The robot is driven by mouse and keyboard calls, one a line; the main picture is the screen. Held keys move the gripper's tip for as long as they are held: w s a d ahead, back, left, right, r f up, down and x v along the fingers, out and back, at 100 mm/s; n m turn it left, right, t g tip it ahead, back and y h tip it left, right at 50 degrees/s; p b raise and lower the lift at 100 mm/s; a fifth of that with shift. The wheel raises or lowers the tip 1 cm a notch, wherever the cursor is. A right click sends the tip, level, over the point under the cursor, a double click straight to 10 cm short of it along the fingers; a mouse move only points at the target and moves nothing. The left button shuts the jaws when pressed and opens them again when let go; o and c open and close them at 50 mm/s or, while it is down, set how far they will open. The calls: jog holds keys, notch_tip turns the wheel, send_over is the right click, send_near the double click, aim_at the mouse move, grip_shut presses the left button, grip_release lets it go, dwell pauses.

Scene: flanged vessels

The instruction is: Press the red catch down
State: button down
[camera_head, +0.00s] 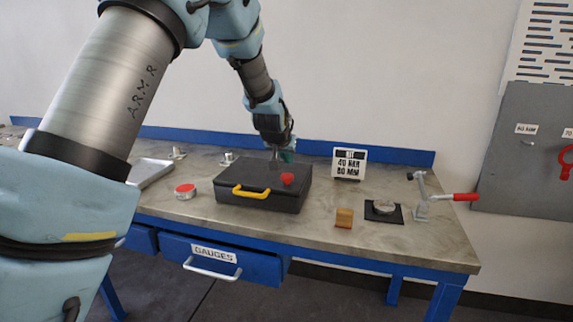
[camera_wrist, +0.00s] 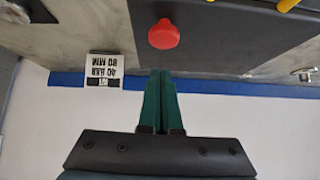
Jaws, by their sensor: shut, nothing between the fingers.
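The red catch (camera_head: 287,179) is a small red knob on the lid of a dark grey case (camera_head: 240,190) that has a yellow handle (camera_head: 250,192). The case stands on the bench. In the wrist view the red catch (camera_wrist: 163,34) stands just beyond my gripper's fingertips, with a gap between. My gripper (camera_wrist: 161,74) has green fingers, shut together and empty. In the head view my gripper (camera_head: 281,158) is above the back of the case, behind the catch; its fingertips are hard to make out there.
A red-topped tin (camera_head: 185,191) stands left of the case. A grey tray (camera_head: 150,172) lies at left. Bare bench lies between case and block.

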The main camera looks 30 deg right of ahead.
aim_at(289, 174)
jog(key=shift+s+a+f+p, duration=0.15)
jog(key=shift+f+p, duration=0.3)
jog(key=shift+f, duration=1.25)
